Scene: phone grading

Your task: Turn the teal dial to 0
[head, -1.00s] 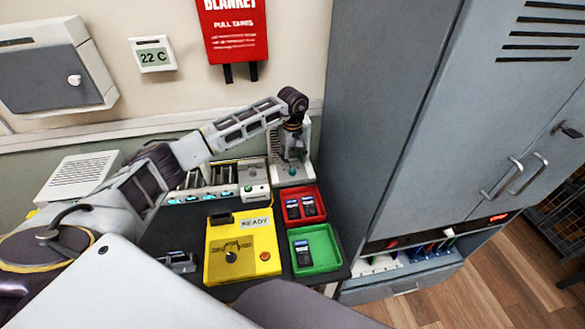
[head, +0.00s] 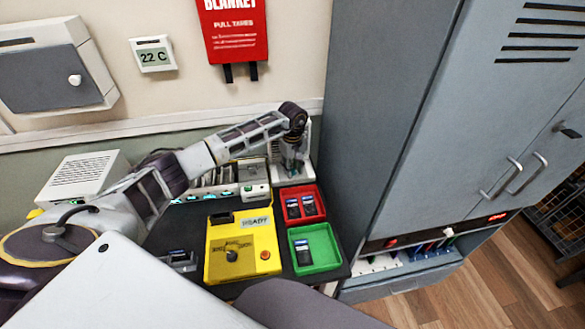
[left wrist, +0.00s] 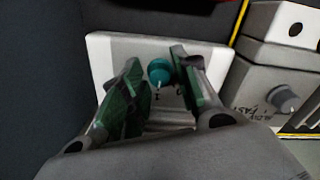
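The teal dial (left wrist: 159,72) shows in the left wrist view on a white device (left wrist: 107,55), with a pale pointer mark on its lower edge. Small markings lie below it, one like a 1; other markings are partly hidden by the fingers. My left gripper (left wrist: 157,62) is open, with one green-padded finger on each side of the dial; I see a gap to the left finger, and cannot tell whether the right one touches. In the head view my left gripper (head: 291,167) points down in front of the device and hides the dial. My right gripper is out of view.
A grey box with a grey knob (left wrist: 284,98) stands right of the device in the wrist view. On the dark table are a yellow fixture (head: 218,270), a red tray with phones (head: 284,194) and a green tray with one phone (head: 328,262). A tall grey cabinet (head: 375,120) stands to the right.

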